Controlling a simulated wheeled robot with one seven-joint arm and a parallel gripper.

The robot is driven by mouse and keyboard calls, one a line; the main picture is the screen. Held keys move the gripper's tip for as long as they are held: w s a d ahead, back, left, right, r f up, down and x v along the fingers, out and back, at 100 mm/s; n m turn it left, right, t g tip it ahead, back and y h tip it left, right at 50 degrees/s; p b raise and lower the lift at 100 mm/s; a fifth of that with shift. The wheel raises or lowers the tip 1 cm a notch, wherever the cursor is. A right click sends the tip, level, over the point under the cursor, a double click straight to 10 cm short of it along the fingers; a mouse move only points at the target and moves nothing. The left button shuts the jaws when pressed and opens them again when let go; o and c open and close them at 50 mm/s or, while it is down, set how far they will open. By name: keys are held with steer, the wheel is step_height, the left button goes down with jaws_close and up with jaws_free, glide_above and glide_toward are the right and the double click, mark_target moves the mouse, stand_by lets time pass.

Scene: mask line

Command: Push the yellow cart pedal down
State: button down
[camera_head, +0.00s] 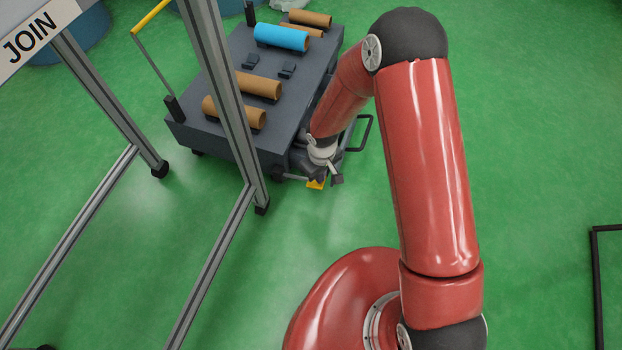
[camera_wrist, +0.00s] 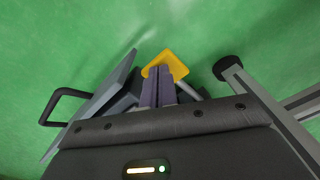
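The yellow pedal (camera_head: 316,184) sticks out low at the near right corner of the dark grey cart (camera_head: 190,128). In the wrist view the pedal (camera_wrist: 172,60) is a yellow plate just beyond my fingertips, which overlap its near edge. My gripper (camera_wrist: 158,72) has its two purple-grey fingers side by side, shut with nothing between them. In the head view my gripper (camera_head: 324,174) points down right above the pedal and hides part of it. I cannot tell whether the fingertips touch the pedal.
Brown rolls (camera_head: 234,112) and a blue roll (camera_head: 282,37) lie on the cart. A grey metal frame (camera_head: 228,90) stands in front of the cart; its black foot (camera_head: 262,207) is left of my gripper.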

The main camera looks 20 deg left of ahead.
steer(key=shift+f+b, duration=1.15)
steer(key=shift+f, duration=0.35)
steer(key=shift+r+p, duration=2.7)
steer(key=shift+r, duration=1.45)
